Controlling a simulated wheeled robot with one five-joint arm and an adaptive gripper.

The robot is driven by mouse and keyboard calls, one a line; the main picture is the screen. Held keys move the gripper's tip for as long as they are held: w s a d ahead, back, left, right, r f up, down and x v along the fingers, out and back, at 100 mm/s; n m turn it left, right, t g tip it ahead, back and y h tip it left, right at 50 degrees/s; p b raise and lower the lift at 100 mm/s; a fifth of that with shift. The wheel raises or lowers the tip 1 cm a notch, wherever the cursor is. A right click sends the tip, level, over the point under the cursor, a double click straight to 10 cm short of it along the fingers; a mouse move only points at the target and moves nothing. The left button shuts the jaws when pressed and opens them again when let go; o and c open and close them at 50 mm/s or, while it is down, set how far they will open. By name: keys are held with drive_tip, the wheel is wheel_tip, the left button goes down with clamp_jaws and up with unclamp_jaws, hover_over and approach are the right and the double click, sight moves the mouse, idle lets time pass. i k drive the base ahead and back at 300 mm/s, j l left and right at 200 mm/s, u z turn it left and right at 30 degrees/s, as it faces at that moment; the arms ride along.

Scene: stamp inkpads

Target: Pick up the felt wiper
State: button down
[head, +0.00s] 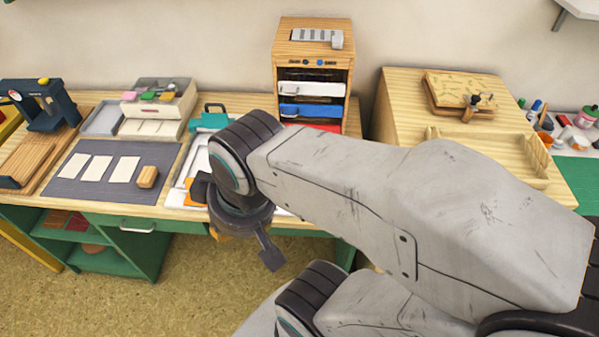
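I cannot clearly pick out the felt wiper in the head view. A small wooden block (148,177) sits on the right part of a dark grey mat (97,191); whether it is the wiper I cannot tell. My gripper (246,248) points down at the front edge of the workbench, right of the mat. One dark finger shows at its right, and something orange shows at its lower left. My arm covers much of the bench behind it. Whether the gripper is open or shut does not show.
Several white cards (96,168) lie on the mat. A wooden drawer cabinet (313,65) stands at the back. A wooden bench (405,105) and bottles (587,117) are at right.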

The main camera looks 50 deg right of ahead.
sight(147, 180)
drive_tip(key=i+j+u, duration=0.2)
drive_tip(key=i+u, duration=0.2)
drive_tip(key=i, duration=0.15)
drive_tip(key=i+u, duration=0.45)
drive_tip(key=i+l+u, duration=0.1)
drive_tip(key=i+u, duration=0.3)
drive_tip(key=i, duration=0.25)
